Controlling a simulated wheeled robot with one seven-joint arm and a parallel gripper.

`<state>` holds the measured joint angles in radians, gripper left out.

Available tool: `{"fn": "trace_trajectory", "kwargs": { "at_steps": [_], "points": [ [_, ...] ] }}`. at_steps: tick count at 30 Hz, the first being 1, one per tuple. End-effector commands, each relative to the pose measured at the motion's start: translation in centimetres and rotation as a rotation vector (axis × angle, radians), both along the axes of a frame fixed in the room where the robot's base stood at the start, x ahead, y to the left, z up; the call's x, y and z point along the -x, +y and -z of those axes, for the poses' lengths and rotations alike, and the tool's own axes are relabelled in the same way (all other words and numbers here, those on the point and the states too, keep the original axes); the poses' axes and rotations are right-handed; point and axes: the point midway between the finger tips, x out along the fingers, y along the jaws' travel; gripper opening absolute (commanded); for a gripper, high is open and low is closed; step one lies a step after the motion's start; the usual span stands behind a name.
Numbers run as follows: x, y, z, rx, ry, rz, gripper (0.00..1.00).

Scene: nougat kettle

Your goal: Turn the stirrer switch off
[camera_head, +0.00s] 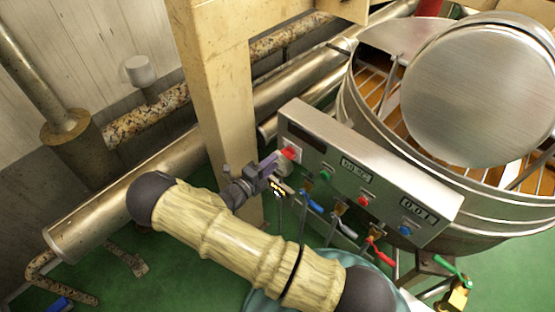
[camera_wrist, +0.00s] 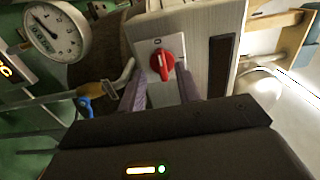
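The stirrer switch appears to be the red rotary knob (camera_wrist: 162,64) on a white plate at the end of the metal control box. Its grip bar stands close to upright in the wrist view, with a small mark on the plate above it. The knob also shows in the head view (camera_head: 289,152) at the box's left end. My gripper (camera_wrist: 161,82) has its two purple fingers apart, one to each side below the knob, with nothing between them. In the head view my gripper (camera_head: 272,168) is right beside the knob; whether it touches cannot be told.
The control box (camera_head: 325,143) carries displays and green, red and blue buttons. Valve handles, blue (camera_head: 312,204) and red (camera_head: 384,258), hang below it. A round gauge (camera_wrist: 55,33) is left of the knob. A beige post (camera_head: 222,90) stands behind my gripper; the kettle (camera_head: 465,205) is right.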

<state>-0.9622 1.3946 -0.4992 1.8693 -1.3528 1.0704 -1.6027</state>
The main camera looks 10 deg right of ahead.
Motion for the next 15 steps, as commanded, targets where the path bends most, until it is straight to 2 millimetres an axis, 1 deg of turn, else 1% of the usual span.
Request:
{"fn": "trace_trajectory", "kwargs": {
  "at_steps": [1,3,15],
  "points": [
    [0.6,1.0,0.2,0.0,0.0,-0.003,0.34],
    [1.5,2.1,0.3,-0.002,0.0,-0.004,0.34],
    [6.1,8.6,0.2,-0.002,0.001,-0.004,0.34]
  ]
}}
